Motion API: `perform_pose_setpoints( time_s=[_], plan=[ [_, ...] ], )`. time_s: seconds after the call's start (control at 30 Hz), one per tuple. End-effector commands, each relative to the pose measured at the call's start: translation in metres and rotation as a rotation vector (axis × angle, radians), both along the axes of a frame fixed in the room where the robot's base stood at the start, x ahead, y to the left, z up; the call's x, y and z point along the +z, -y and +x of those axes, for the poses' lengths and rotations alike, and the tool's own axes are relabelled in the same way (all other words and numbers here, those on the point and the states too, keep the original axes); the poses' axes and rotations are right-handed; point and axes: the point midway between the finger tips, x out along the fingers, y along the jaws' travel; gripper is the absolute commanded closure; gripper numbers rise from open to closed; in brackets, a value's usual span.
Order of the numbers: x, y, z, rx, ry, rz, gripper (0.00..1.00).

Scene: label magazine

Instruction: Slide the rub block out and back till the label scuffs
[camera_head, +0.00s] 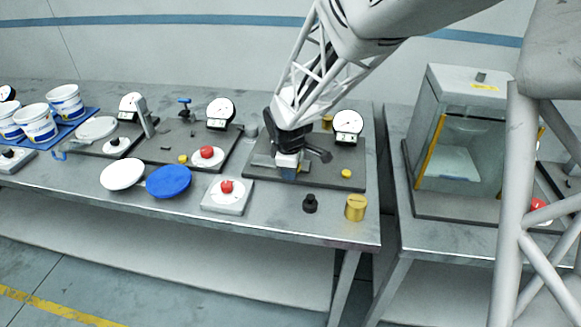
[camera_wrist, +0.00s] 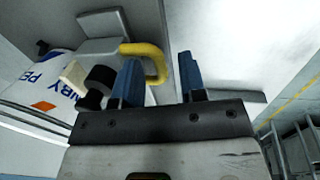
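My gripper (camera_head: 289,173) is low over the dark test board (camera_head: 325,181) at the right end of the table. In the wrist view its two blue fingers (camera_wrist: 158,62) stand apart, with a yellow loop handle (camera_wrist: 156,54) between and behind them. I see no clear grip on the handle. The handle joins a grey block (camera_wrist: 100,22), which may be the rub block. My gripper hides most of this fixture in the head view.
A black weight (camera_head: 310,203) and a brass weight (camera_head: 355,207) stand in front, beside a plate with a red knob (camera_head: 227,187). A glass cabinet (camera_head: 458,140) stands at right.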

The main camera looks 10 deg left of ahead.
Motion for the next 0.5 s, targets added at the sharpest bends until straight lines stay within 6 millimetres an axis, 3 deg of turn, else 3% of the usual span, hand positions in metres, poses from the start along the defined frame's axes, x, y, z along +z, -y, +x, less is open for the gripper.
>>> perform_pose_setpoints(
  time_s=[0.27, 0.5],
  plan=[
    [0.008, 0.000, -0.001, 0.000, 0.001, 0.001, 0.62],
    [0.031, 0.000, -0.006, 0.001, 0.002, 0.001, 0.62]
  ],
)
